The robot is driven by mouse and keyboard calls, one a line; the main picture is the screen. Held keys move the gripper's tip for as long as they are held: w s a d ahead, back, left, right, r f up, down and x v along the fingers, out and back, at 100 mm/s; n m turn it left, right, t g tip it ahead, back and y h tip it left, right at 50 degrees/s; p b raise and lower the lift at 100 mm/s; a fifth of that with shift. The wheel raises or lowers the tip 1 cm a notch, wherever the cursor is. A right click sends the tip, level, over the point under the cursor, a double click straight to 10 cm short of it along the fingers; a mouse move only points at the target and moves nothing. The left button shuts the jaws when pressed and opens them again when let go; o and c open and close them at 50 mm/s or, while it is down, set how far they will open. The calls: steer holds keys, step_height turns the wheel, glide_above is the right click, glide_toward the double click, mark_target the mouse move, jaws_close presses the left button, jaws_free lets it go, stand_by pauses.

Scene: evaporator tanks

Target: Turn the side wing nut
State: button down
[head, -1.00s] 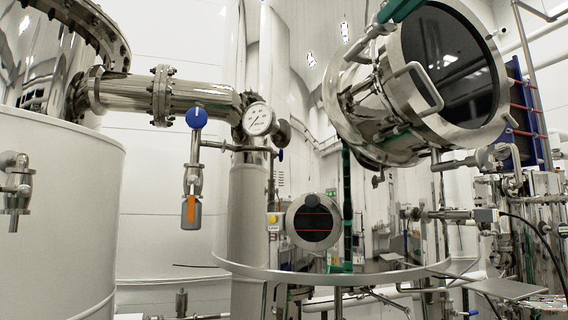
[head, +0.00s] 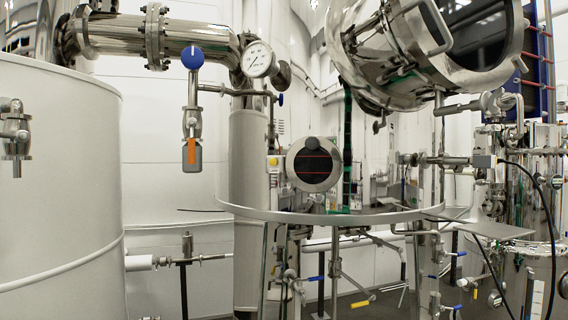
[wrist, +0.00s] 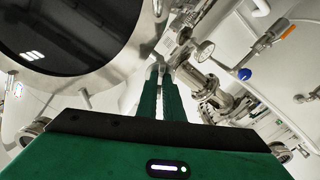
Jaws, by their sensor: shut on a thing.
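My gripper (wrist: 158,72), with its dark green body, fills the lower part of the wrist view. Its two narrow fingers point up the picture and are nearly together, shut on a small metal part beside the round hatch. This appears to be the side wing nut, but the fingers mostly hide it. The steel hatch with dark glass (wrist: 65,28) is just left of the fingers. In the head view the same hatch (head: 478,30) is at the upper right, cut by the top edge; my gripper is not in this view.
A pipe with a dial gauge (head: 257,59) and a blue-knobbed valve (head: 192,57) is left of the hatch in the head view. A large pale tank (head: 60,190) stands at the far left. A metal ring rail (head: 330,217) curves across the middle, with pipes and valves below.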

steer(key=shift+r+n, duration=0.1)
steer(key=shift+n, duration=1)
steer(key=shift+n, duration=1.1)
steer(key=shift+d+n, duration=0.1)
steer(key=shift+n, duration=1)
